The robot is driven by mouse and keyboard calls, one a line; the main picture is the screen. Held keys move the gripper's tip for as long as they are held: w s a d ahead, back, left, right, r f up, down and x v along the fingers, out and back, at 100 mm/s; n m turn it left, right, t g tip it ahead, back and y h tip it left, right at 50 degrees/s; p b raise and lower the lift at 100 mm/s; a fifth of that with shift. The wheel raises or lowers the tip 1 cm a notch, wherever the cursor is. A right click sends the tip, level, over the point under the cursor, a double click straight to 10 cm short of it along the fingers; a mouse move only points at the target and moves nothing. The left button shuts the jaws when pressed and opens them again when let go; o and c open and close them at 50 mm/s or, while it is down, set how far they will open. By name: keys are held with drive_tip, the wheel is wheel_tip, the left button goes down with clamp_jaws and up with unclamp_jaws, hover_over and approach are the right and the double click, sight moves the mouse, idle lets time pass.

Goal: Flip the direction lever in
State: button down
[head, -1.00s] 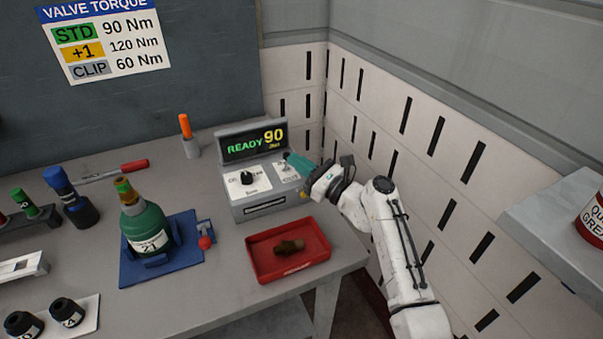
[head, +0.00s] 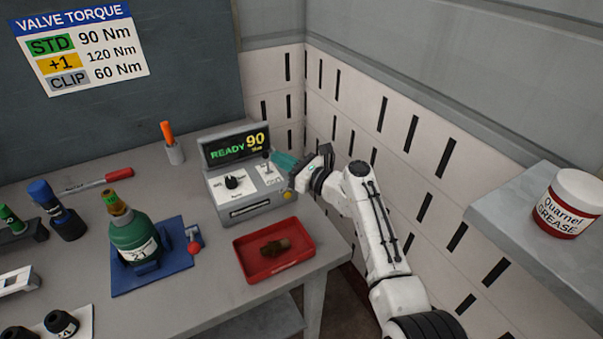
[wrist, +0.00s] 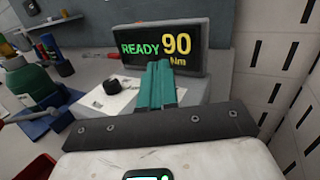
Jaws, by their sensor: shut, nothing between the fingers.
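The grey torque control box (head: 250,208) stands at the back right of the bench. Its screen (head: 236,147) reads "READY 90 Nm". A small dark-topped lever (head: 266,160) stands upright on the right part of its sloped panel, right of the black knob (head: 232,182). My gripper (head: 277,158) has its teal fingers shut and empty beside the lever, on its right; I cannot tell whether they touch it. In the wrist view the shut fingers (wrist: 158,82) point at the screen, and the lever is hidden behind them.
A red tray (head: 240,263) with a brown part stands in front of the box. A green bottle-shaped valve (head: 134,236) sits on a blue base at left. The slotted wall (head: 390,130) is close on the right, with a shelf holding a grease tub (head: 566,205).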

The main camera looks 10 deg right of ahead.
drive_tip(key=v, duration=0.9)
drive_tip(key=shift+s+d, duration=0.1)
drive_tip(key=shift+d, duration=0.05)
